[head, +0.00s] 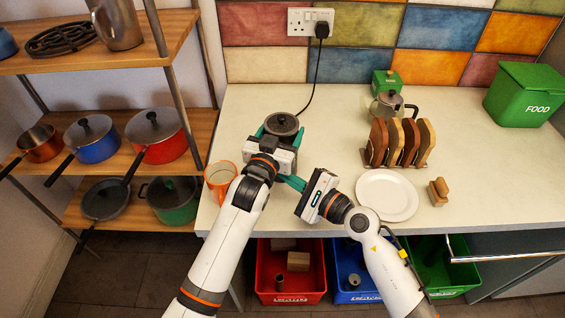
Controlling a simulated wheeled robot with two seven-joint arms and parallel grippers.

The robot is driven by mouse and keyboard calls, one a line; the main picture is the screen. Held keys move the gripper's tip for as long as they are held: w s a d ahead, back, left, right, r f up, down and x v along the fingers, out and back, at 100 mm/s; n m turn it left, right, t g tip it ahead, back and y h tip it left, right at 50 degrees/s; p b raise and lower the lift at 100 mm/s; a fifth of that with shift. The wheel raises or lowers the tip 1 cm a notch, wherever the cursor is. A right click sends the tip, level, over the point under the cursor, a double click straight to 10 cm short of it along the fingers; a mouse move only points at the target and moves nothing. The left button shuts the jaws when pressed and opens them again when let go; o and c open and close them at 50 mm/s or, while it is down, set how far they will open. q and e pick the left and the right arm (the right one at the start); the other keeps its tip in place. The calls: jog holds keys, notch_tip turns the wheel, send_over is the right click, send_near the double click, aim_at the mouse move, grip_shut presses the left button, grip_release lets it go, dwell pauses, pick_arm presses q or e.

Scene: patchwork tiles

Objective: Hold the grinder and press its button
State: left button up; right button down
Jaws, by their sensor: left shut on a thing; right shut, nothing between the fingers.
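The grinder (281,123) stands on the white worktop near the tiled wall, with a dark round lid on top and a black cord running to the wall socket. My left gripper (277,136) is at the grinder's front, shut on it; the fingers and the grinder's lower body are largely hidden behind the wrist. My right gripper (290,182) is shut and empty, its green fingertips pointing left, just in front of and below the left gripper. I cannot see the grinder's button.
An orange mug (220,176) stands left of my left wrist. Shelves with pans (155,135) stand left. The worktop behind the plate is partly clear.

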jog(key=shift+s+d, duration=0.1)
jog(key=shift+s, duration=2.05)
dwell(3.0)
jog(key=s, duration=0.4)
jog(key=shift+d, duration=0.1)
jog(key=shift+w, duration=0.1)
jog(key=shift+w+a, duration=0.2)
jog(key=shift+w, duration=4.2)
